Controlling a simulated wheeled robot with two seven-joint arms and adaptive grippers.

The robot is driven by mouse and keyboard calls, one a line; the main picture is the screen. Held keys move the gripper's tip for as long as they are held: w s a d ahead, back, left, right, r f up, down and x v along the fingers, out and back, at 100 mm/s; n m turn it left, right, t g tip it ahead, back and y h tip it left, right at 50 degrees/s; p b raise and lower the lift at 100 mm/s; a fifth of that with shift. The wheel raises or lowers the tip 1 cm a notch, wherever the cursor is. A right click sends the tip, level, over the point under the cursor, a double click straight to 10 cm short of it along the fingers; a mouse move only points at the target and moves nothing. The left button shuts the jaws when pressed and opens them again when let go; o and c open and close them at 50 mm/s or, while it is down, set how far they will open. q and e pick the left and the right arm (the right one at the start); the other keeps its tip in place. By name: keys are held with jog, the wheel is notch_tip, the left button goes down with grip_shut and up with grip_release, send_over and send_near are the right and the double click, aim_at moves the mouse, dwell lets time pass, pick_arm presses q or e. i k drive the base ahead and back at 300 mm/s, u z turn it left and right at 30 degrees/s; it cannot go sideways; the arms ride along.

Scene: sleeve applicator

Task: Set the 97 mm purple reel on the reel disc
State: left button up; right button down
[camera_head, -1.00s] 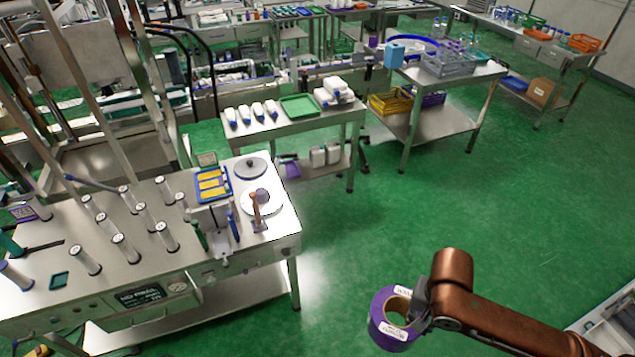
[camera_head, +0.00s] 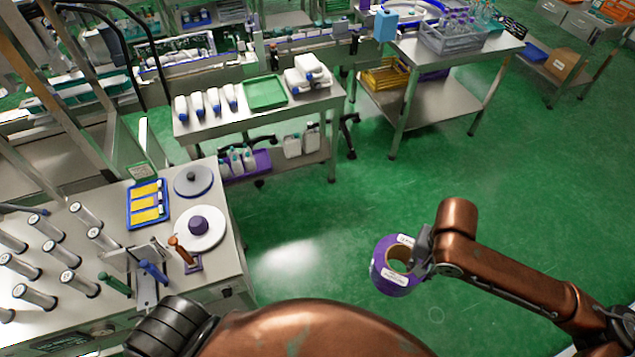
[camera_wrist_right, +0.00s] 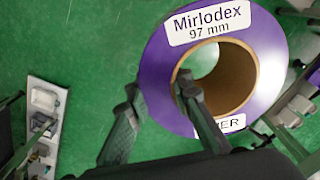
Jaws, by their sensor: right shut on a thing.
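The purple reel (camera_head: 386,276), a thick ring with a brown core and white labels, is held up over the floor in the head view. In the right wrist view the purple reel (camera_wrist_right: 277,62) reads "Mirlodex 97 mm". My right gripper (camera_head: 416,258) is shut on the reel's ring wall; in the wrist view the gripper (camera_wrist_right: 160,92) has one finger in the core hole and one outside. A white disc with a purple hub (camera_head: 213,240), seemingly the reel disc, lies bare on the bench at left.
The steel bench (camera_head: 222,275) also carries a grey knobbed disc (camera_head: 186,187), a blue tray with yellow strips (camera_head: 148,203), handled tools and several white posts. A side table (camera_head: 335,98) with bottles and a green tray stands behind. Green floor lies open between bench and reel.

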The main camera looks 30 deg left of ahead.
aim_at(200, 226)
jog(key=i, duration=1.7)
jog(key=u, duration=1.9)
jog(key=i, duration=1.75)
jog(key=u, duration=2.7)
